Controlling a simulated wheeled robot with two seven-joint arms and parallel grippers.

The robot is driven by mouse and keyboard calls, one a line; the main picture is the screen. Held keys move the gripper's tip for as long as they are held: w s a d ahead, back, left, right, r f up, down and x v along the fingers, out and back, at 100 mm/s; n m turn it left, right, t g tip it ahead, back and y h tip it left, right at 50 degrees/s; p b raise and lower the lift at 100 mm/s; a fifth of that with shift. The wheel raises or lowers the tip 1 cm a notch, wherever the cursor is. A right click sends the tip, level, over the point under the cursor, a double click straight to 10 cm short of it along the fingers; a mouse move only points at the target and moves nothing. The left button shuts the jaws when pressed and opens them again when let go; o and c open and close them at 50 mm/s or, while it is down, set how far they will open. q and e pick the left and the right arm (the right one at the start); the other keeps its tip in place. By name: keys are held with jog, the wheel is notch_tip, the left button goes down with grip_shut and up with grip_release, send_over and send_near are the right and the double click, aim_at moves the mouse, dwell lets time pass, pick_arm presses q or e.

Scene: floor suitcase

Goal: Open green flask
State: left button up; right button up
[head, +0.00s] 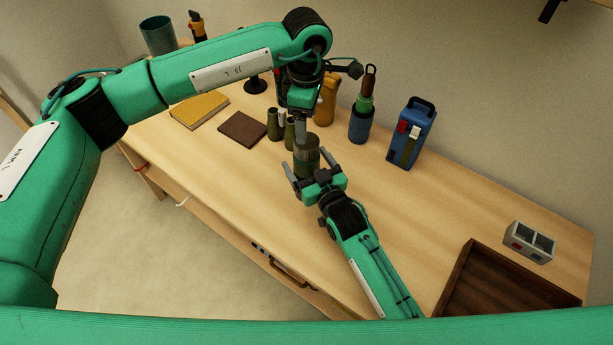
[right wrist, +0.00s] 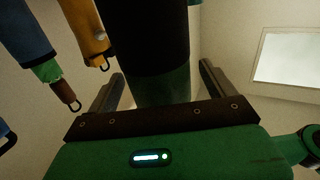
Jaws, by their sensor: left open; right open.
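The green flask (head: 306,157) stands upright near the front of the table, a dark green cylinder with a brownish band. My right gripper (head: 308,168) is open, with one finger on each side of the flask body. In the right wrist view the flask (right wrist: 148,40) fills the space between the open fingers (right wrist: 157,85), with visible gaps. My left gripper (head: 300,122) points down from above, its fingers at the flask's top. The left fingers show nearly edge-on and hide the top, so I cannot tell whether they touch it.
Green binoculars (head: 273,125) stand just left of the flask.

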aim_at(307, 143)
jog(key=shift+x, duration=1.05)
grip_shut()
pick_arm(q)
jog(key=m, duration=1.3)
jog(key=shift+f, duration=0.1)
jog(key=shift+m, duration=0.3)
jog(key=shift+f, duration=3.95)
jog(key=shift+c, duration=0.2)
